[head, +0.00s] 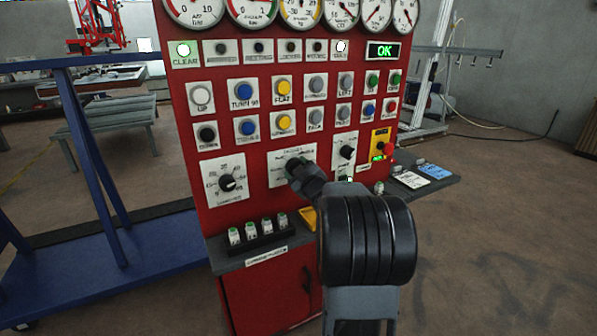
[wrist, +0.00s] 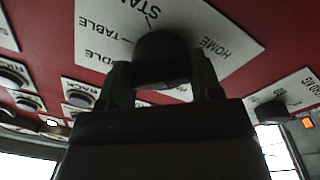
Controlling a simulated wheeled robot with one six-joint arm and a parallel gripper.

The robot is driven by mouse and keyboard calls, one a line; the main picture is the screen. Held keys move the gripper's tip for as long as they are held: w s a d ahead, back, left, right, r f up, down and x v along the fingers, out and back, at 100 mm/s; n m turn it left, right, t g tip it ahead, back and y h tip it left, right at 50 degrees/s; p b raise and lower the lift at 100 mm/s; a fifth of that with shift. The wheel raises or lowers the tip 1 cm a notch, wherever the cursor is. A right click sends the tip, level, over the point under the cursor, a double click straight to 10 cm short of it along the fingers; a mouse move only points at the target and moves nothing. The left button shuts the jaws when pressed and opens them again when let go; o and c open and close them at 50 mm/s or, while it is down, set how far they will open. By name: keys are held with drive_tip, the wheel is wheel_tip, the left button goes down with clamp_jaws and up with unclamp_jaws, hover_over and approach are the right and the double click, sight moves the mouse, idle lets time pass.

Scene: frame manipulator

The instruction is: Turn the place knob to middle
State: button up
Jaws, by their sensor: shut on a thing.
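The black place knob (wrist: 160,55) sits on a white label plate (wrist: 222,45) on the red panel. In the wrist view the plate reads "HOME", "STAN…", "TABLE" and "…DDLE", its first letters cut off or hidden. My gripper (wrist: 162,80) is shut on the knob, one finger on each side. In the head view my gripper (head: 297,170) reaches the middle plate (head: 277,175) and covers most of the knob. I cannot tell which label the knob's pointer faces.
A larger dial knob (head: 228,183) is to the left and a smaller knob (head: 347,152) to the right. Rows of buttons are above, with a lit "OK" display (head: 384,51). A ledge (head: 285,247) with several small labelled pieces juts out below. A blue frame (head: 95,150) stands left.

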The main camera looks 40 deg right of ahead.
drive_tip(key=o, duration=0.9)
drive_tip(key=s+a, duration=0.2)
drive_tip(key=s, duration=1.1)
drive_tip(key=shift+s+a+f, duration=0.25)
drive_tip(key=shift+s, duration=0.05)
